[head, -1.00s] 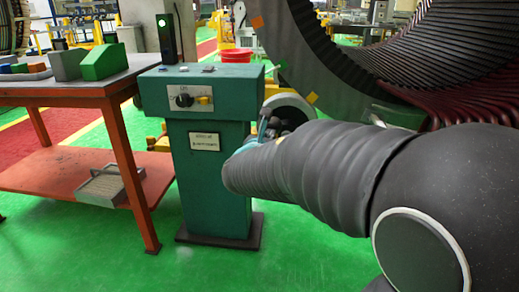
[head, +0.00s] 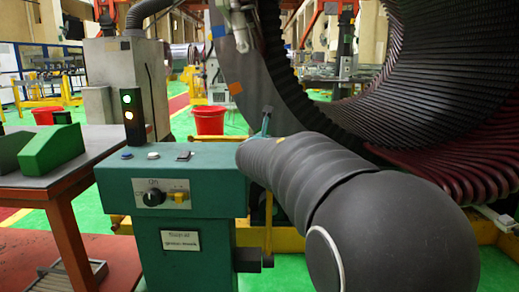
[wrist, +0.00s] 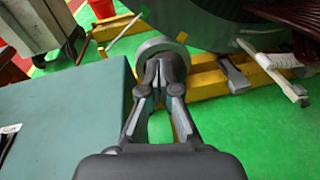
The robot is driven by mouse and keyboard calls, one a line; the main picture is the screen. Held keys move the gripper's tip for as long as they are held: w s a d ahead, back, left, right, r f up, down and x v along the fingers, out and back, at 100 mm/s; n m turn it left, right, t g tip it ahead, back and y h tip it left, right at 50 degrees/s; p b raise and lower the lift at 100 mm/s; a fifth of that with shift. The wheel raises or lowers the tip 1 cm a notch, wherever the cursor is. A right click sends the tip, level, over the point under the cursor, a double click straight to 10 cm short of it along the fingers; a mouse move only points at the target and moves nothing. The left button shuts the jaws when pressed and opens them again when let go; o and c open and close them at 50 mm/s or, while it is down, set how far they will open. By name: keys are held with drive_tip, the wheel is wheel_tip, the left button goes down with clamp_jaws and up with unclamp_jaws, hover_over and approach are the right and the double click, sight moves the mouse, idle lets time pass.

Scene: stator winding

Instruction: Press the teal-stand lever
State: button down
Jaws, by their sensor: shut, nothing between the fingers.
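The teal stand (head: 115,195) is upright at the centre-left of the head view, with a dark knob (head: 153,197) and a small yellow switch (head: 179,197) on its front panel. A dark block (head: 247,260) juts from its right side; I cannot tell whether this is the lever. In the wrist view the stand's flat top (wrist: 70,115) lies left of my gripper (wrist: 160,72). My gripper is shut and empty, its tips in front of a grey round part (wrist: 163,45); contact is unclear. My arm hides the gripper in the head view.
A signal post shows a green lamp (head: 126,98) and a warm-white lamp (head: 128,115). A table (head: 90,145) stands left, a red bucket (head: 209,121) behind. The large stator (head: 245,70) fills the right. A yellow frame (wrist: 205,80) crosses the green floor.

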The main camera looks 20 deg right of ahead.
drive_tip(key=shift+x, duration=1)
drive_tip(key=shift+f, duration=0.1)
drive_tip(key=s+a+r, duration=0.3)
drive_tip(key=s+r, duration=0.1)
drive_tip(key=r, duration=0.1)
drive_tip(key=s+a+r+p, duration=0.1)
drive_tip(key=s+a+r, duration=0.1)
drive_tip(key=s+r, duration=0.2)
drive_tip(key=shift+a+r, duration=0.35)
drive_tip(key=shift+r, duration=0.55)
